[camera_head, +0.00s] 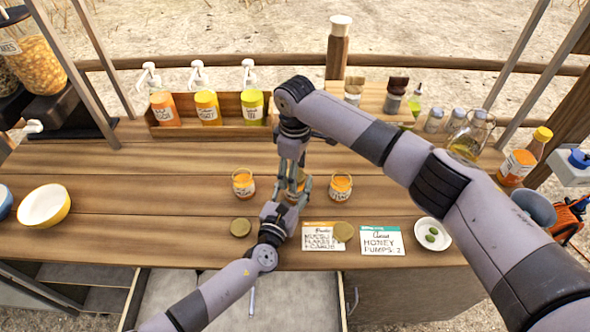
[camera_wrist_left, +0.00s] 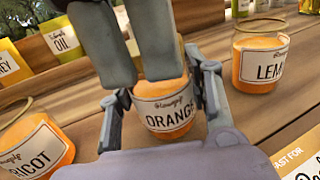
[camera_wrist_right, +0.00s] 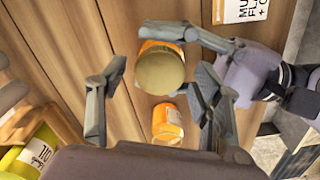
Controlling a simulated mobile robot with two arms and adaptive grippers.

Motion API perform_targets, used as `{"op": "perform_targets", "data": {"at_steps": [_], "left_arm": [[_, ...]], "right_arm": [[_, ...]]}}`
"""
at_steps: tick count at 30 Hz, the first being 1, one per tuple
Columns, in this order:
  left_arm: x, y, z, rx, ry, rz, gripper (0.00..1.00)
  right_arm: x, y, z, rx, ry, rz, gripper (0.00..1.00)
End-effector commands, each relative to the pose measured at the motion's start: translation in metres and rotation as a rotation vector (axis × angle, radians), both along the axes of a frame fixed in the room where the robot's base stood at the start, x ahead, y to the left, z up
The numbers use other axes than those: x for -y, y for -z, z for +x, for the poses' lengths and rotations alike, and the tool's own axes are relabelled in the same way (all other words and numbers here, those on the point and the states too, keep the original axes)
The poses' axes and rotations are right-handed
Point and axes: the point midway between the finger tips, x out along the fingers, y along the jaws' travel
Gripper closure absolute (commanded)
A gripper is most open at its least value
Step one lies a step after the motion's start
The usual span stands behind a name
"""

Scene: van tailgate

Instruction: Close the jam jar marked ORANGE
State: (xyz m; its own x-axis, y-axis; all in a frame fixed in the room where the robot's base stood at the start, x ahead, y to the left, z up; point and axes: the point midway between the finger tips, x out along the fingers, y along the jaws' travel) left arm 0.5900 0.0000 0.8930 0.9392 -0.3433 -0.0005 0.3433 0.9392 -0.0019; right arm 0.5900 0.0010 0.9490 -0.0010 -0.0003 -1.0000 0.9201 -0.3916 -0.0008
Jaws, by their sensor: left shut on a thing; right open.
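The jam jar marked ORANGE (camera_wrist_left: 170,112) stands upright on the counter, the middle one of three jars. My left gripper (camera_wrist_left: 160,90) is shut around its sides, one finger on each side. A gold-olive lid (camera_wrist_right: 160,73) covers the mouth of this jar as seen from above in the right wrist view; I cannot tell whether it is seated. My right gripper (camera_wrist_right: 158,80) is open, pointing down, with its fingers on either side of the lid and apart from it. In the head view the jar (camera_head: 296,188) is mostly hidden by both grippers.
Open jars flank it: one ending in RICOT (camera_wrist_left: 35,145) and one starting with LEM (camera_wrist_left: 262,62). Loose lids lie in front, one on the wood (camera_head: 240,227), one on a paper card (camera_head: 343,232). A white dish (camera_head: 420,243) sits at right; pump bottles stand behind.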

Motion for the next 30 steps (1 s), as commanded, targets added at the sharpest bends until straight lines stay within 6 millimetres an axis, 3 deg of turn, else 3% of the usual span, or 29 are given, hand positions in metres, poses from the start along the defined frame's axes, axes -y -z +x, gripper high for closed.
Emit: {"op": "perform_targets", "data": {"at_steps": [13,24,30], "left_arm": [[0.000,0.000,0.000,-0.001,0.000,0.000,1.00],[0.000,0.000,0.000,-0.001,0.000,0.000,1.00],[0.000,0.000,0.000,0.000,0.000,0.000,1.00]], "right_arm": [[0.000,-0.008,0.001,0.003,-0.001,0.001,0.35],[-0.001,-0.082,0.001,0.003,-0.001,0.002,0.35],[0.000,-0.111,0.000,0.001,-0.001,0.001,0.35]]}}
